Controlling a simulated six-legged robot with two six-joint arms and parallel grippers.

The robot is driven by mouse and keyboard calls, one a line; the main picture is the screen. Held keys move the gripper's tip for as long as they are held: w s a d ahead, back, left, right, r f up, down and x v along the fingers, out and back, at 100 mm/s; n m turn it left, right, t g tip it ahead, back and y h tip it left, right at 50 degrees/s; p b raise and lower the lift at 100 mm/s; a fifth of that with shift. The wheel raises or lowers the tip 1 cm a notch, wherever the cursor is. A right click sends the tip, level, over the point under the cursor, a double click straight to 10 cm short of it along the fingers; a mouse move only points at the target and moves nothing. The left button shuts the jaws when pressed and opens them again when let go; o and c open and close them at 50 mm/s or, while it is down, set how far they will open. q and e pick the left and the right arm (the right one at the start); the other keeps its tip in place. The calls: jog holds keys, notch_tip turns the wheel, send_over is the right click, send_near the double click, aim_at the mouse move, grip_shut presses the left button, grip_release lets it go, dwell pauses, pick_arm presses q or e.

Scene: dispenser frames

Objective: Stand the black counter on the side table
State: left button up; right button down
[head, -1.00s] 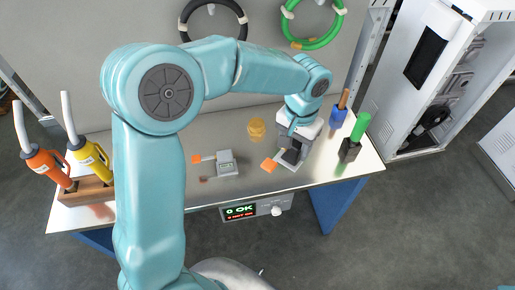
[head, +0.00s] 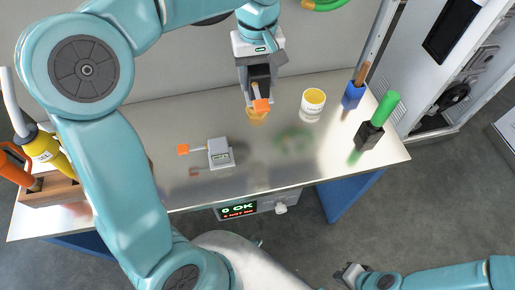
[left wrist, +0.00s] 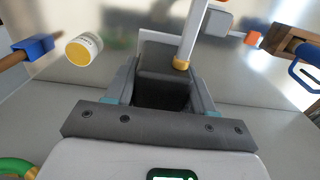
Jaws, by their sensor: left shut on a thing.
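My left gripper (head: 258,92) is shut on the black counter (left wrist: 160,95), a dark block between its fingers. A pale lever with a yellow collar (left wrist: 182,64) and an orange end (head: 262,105) sticks out from it. The gripper holds it over the back of the metal workbench (head: 190,188); any gap beneath is hard to judge. My right gripper (head: 350,274) is low at the bottom right, empty; its jaw opening is unclear. A pale flat-topped thing (head: 504,128) is cut off at the right edge; I cannot tell if it is the side table.
A grey counter (head: 221,153) with an orange-ended lever stands on the workbench. A white-and-yellow tub (head: 312,105), a blue holder (head: 352,96) and a black holder with a green handle (head: 370,135) stand right. A wooden rack (head: 50,190) stands left. The bench's front middle is clear.

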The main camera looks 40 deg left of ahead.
pick_arm(q)
jog(key=shift+s+d+f+b, duration=0.1)
jog(key=shift+f+b, duration=0.1)
jog(key=shift+f, duration=3.05)
jog(key=shift+s+a+f+b, duration=0.1)
jog(key=shift+f+b, duration=0.15)
jog(key=shift+f, duration=2.95)
jog(key=shift+s+d+f+b, duration=0.1)
jog(key=shift+f+b, duration=0.1)
jog(key=shift+f, duration=3.05)
jog(key=shift+f, duration=0.1)
jog(key=o, duration=0.9)
jog(key=shift+f, duration=0.1)
jog(key=o, duration=0.4)
